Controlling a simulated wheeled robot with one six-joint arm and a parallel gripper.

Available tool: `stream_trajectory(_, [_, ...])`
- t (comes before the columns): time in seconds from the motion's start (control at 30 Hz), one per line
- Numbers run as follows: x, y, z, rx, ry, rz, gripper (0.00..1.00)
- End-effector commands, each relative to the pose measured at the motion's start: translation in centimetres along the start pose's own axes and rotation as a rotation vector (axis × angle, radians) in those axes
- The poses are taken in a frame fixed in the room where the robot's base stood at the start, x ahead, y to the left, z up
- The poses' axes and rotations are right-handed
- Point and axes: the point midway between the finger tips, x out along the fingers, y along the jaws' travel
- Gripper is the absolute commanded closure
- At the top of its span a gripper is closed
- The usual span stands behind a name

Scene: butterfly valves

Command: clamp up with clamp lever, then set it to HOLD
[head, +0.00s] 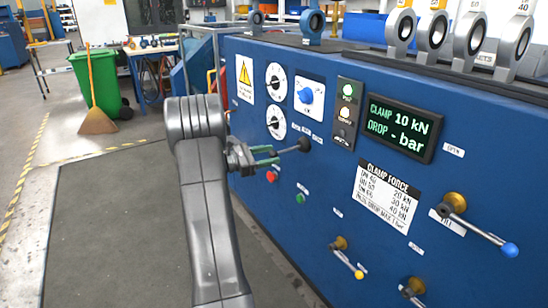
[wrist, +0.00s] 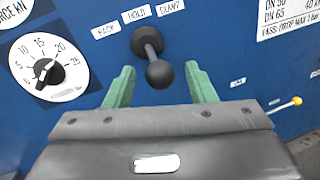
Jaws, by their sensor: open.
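The clamp lever (head: 303,145) is a short black stick with a round knob on the blue panel. In the wrist view the lever (wrist: 148,42) stands out toward the camera below the labels BACK, HOLD (wrist: 137,14) and CLAMP (wrist: 170,7); I cannot tell its setting for sure. My gripper (head: 268,156) faces the panel at the lever. Its green fingers are open in the wrist view (wrist: 161,78), with the knob between them and a gap on each side. The display (head: 398,127) reads CLAMP 10 kN and DROP - bar.
A clamp force chart (head: 387,195) is below the display. A red button (head: 271,176) and a green button (head: 300,198) lie below the lever. A blue-knobbed valve handle (head: 480,232) and a yellow-knobbed one (head: 347,258) stick out to the right. Dials (head: 276,82) sit above.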

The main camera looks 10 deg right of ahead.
Motion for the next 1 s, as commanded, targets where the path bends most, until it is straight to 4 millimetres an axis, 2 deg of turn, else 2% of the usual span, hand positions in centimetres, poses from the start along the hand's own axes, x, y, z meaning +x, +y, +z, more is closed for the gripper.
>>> stream_trajectory(0.03, [0.8,-0.1,-0.1,0.002,0.000,-0.002,0.50])
stream_trajectory(0.2, [2.0,0.0,0.0,0.001,0.000,-0.001,0.50])
stream_trajectory(0.5, [2.3,0.0,0.0,0.001,0.001,0.000,0.50])
stream_trajectory(0.53, [2.2,0.0,0.0,0.001,0.001,0.000,0.52])
stream_trajectory(0.77, [2.2,0.0,0.0,0.000,0.001,0.000,0.97])
stream_trajectory(0.8, [2.2,0.0,0.0,0.000,0.001,0.000,1.00])
stream_trajectory(1.0, [2.4,-0.3,0.1,0.000,0.004,0.018,1.00])
